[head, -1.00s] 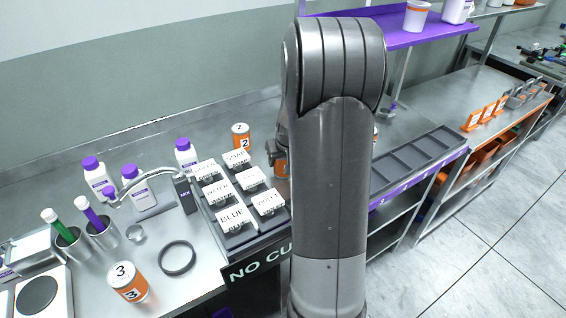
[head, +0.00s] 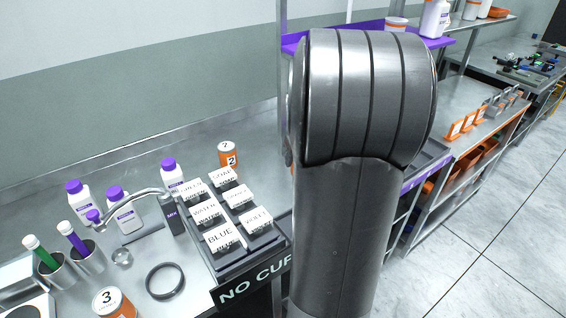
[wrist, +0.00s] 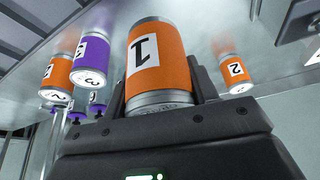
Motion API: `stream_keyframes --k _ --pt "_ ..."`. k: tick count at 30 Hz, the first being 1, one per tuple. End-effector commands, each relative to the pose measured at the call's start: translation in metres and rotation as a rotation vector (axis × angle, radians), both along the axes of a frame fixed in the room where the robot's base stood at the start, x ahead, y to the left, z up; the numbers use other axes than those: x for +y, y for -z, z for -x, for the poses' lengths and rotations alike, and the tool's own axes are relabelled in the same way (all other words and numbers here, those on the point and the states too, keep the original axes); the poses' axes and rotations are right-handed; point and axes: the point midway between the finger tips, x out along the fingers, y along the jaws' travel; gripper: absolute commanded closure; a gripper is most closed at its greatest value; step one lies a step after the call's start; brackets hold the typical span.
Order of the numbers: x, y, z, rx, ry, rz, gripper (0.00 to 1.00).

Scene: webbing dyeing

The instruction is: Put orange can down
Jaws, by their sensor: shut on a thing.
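An orange can with a white label marked 1 (wrist: 158,62) sits between the two dark fingers of my gripper (wrist: 160,88) in the wrist view. The fingers are shut on it. Its far end lies near a grey metal surface; I cannot tell if it touches. In the head view my arm hides the gripper and this can.
A dark tray (head: 262,243) holds several white labelled blocks. A black ring (head: 165,281), white bottles with purple caps (head: 125,210) and a curved tap (head: 135,199) stand on the left. The wrist view shows a purple can (wrist: 91,58) and orange cans (wrist: 236,73) around the held can.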

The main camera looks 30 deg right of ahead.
Motion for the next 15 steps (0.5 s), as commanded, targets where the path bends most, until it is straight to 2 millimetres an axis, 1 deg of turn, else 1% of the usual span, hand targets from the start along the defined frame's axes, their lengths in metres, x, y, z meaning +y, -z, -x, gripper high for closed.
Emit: stream_keyframes --k 4,7,10,13,14,15 --pt "-0.009 -0.009 0.011 -0.001 0.0 0.001 0.8" --pt "-0.011 -0.012 0.015 -0.001 0.0 0.0 0.8" --pt "-0.012 -0.012 0.015 0.0 -0.003 0.0 0.8" --pt "-0.009 -0.014 0.002 -0.001 -0.023 0.001 0.8" --pt "-0.008 -0.014 -0.004 0.0 -0.035 0.002 0.8" --pt "-0.005 -0.016 -0.015 0.0 -0.054 0.002 0.8"
